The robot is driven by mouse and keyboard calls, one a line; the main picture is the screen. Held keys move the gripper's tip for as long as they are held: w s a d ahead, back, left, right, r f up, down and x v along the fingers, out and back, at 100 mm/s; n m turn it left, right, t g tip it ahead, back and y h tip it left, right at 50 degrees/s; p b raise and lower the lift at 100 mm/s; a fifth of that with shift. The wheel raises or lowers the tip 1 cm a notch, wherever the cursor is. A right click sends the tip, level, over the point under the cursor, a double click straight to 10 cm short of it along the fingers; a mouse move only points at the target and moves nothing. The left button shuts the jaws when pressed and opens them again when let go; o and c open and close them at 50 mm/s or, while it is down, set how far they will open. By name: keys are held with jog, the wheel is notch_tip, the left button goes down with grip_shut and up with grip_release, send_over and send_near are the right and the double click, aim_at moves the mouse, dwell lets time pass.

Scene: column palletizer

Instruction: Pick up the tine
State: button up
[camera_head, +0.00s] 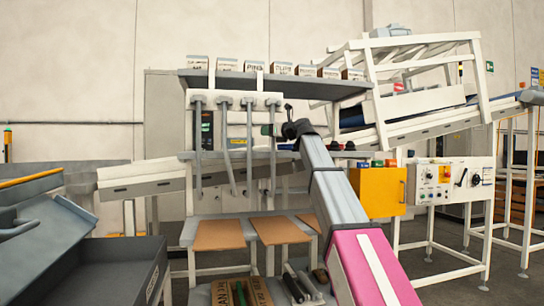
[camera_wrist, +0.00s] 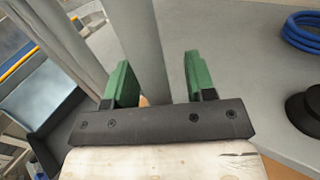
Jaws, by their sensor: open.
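Several long grey tines hang in a row from a white rack (camera_head: 235,98) in the head view. The rightmost tine (camera_head: 273,160) hangs beside my gripper (camera_head: 268,130), which reaches it from the right. In the wrist view, my gripper (camera_wrist: 158,78) is open with green finger pads. A grey tine (camera_wrist: 146,45) runs between the two fingers, with a gap visible to the right finger; whether it touches the left finger is unclear. Another tine (camera_wrist: 62,40) stands to the left, outside the fingers. The lower part of the tine between the fingers is hidden by my gripper.
A shelf of labelled boxes (camera_head: 227,64) is above the rack. Brown panels (camera_head: 219,235) lie on the shelf below. A yellow box (camera_head: 378,192) stands right of my arm. A blue coil (camera_wrist: 302,32) and a black round part (camera_wrist: 305,108) lie on the grey shelf surface at right.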

jog(key=shift+a, duration=0.1)
grip_shut()
dwell(1.4)
